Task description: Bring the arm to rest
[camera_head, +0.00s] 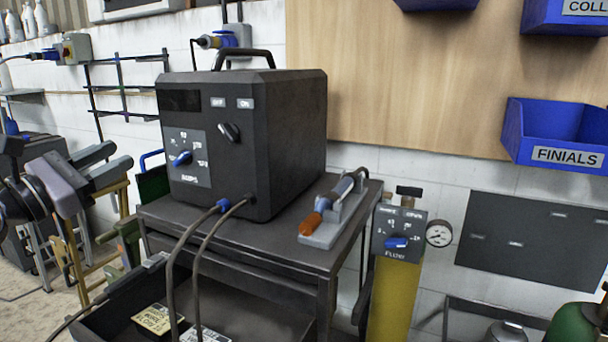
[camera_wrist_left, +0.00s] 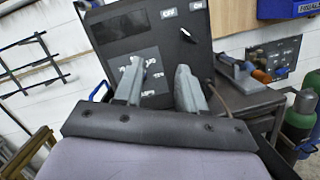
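My left gripper (camera_head: 120,156) is at the left of the head view, with its two dark fingers apart and nothing between them. In the left wrist view the gripper (camera_wrist_left: 159,66) is also open and empty, with the fingers pointing towards the front of a black welder box (camera_wrist_left: 152,40). In the head view this box (camera_head: 245,140) stands on a dark cart, to the right of the gripper and apart from it. My right gripper is in neither view.
The cart (camera_head: 350,240) also holds a torch (camera_head: 325,205) in a grey rest. Two cables hang from the box. A yellow cylinder (camera_head: 395,300) with a gauge stands right of the cart. A wall rack (camera_head: 125,90) and a blue bin (camera_head: 555,135) are behind.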

